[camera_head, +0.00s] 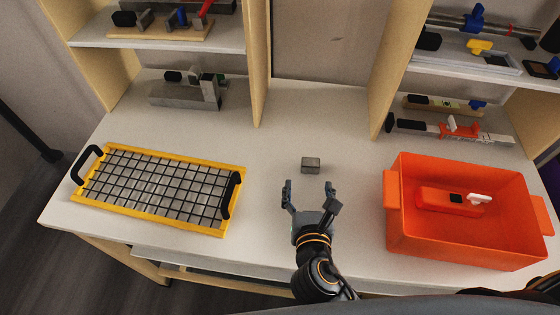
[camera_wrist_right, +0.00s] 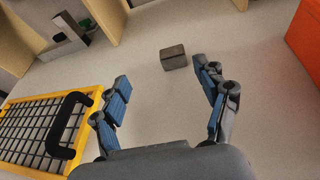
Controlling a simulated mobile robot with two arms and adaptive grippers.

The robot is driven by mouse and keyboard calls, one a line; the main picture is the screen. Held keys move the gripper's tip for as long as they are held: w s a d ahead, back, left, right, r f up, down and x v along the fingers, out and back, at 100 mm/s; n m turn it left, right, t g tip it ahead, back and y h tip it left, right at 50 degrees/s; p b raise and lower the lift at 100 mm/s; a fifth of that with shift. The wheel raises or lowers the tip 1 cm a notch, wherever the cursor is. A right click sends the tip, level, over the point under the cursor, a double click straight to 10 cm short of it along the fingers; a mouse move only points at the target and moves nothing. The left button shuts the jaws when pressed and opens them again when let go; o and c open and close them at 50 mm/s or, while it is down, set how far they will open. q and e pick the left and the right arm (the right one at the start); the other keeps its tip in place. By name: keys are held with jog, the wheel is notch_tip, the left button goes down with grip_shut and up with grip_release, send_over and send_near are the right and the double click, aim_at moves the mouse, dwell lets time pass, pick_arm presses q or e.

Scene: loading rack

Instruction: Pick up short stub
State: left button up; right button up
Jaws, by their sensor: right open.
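The short stub looks to be the small grey block (camera_head: 311,165) lying on the white tabletop near its middle. It also shows in the right wrist view (camera_wrist_right: 173,57), ahead of the fingers and apart from them. My right gripper (camera_head: 311,192) is open and empty, just in front of the block, with its fingers pointing toward it. In the right wrist view the gripper (camera_wrist_right: 165,88) has its two blue-padded fingers spread wide. My left gripper is not in view.
A yellow-framed grid tray (camera_head: 233,205) with black handles lies at left. An orange bin (camera_head: 455,245) holding an orange tool (camera_head: 445,200) stands at right. Shelves with tools (camera_head: 180,45) line the back. The tabletop (camera_head: 320,115) around and behind the block is clear.

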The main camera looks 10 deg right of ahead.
aim_at(311, 165)
jog(key=shift+s+d+f+g+h, duration=0.15)
jog(key=shift+s+f+g+h, duration=0.2)
jog(key=shift+s+f, duration=0.25)
jog(key=shift+w+d+f, duration=0.1)
jog(key=shift+w+f, duration=0.1)
jog(key=shift+f, duration=0.05)
jog(key=p+x, duration=0.1)
jog(key=x, duration=0.6)
jog(key=shift+w+d+f, duration=0.15)
jog(key=shift+d, duration=0.05)
jog(key=shift+p+x, duration=0.5)
jog(key=shift+x, duration=2.5)
jog(key=c, duration=1.3)
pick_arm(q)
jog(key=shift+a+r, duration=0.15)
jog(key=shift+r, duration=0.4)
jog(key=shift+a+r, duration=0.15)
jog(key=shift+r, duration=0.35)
